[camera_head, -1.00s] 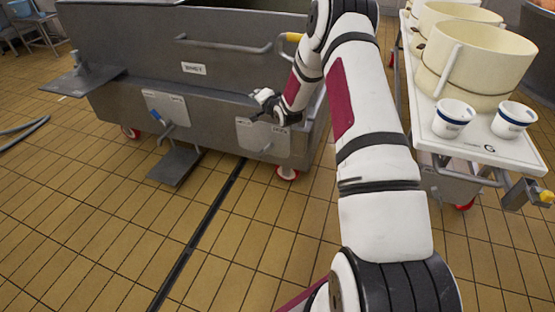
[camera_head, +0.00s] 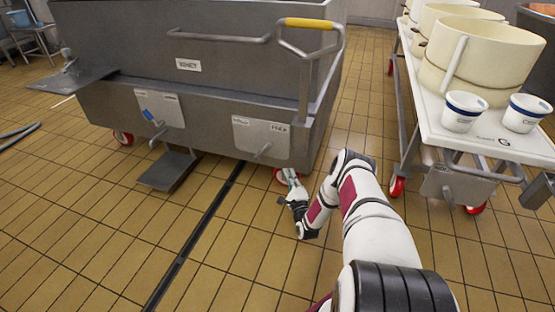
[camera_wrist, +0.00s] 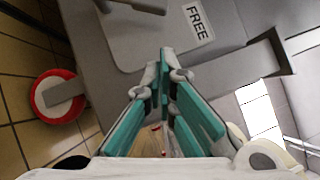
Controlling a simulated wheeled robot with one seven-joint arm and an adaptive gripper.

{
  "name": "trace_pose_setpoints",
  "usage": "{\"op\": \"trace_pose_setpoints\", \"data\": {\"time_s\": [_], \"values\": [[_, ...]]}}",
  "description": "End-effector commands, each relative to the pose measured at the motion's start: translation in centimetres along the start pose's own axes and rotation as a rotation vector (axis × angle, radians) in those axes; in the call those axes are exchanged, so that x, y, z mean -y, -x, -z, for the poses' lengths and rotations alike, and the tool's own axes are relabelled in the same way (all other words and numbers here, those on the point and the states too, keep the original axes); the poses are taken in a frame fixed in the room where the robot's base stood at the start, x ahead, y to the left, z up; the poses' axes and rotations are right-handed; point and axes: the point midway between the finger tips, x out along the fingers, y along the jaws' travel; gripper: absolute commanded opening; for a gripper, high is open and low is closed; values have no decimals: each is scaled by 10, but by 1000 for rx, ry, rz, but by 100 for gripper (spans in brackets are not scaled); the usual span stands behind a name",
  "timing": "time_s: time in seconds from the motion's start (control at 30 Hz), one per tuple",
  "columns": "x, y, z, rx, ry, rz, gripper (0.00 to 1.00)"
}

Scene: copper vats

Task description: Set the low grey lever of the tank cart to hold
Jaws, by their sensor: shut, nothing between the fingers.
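The tank cart (camera_head: 215,88) is a grey metal tub labelled WHEY. On its low right plate (camera_head: 242,139), the grey lever (camera_head: 262,150) slants down and left, away from the right-hand label. The wrist view shows a label reading FREE (camera_wrist: 199,22) on this plate; the other label is too small to read. A grey end at the top edge of the wrist view may be the lever, but I cannot tell. My gripper (camera_head: 289,173) is shut and empty, below and right of the lever, by the red caster. Its teal-padded fingers (camera_wrist: 166,76) show in the wrist view.
A yellow-gripped handle (camera_head: 309,24) is at the cart's right end. A red caster (camera_wrist: 58,97) is close to my gripper. A white table (camera_head: 495,140) with tubs stands right. Floor in front is clear.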

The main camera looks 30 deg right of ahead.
Motion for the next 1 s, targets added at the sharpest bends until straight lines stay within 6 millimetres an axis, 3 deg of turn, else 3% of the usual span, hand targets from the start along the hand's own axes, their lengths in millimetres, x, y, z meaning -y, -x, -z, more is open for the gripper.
{"op": "trace_pose_setpoints", "data": {"time_s": [0.17,0.57,0.77,1.0], "values": [[-10,14,7,-12,-31,26,0],[-10,13,7,-12,-32,28,0],[-9,-9,7,-10,-30,31,0],[-9,-55,8,-9,-30,31,0]]}}
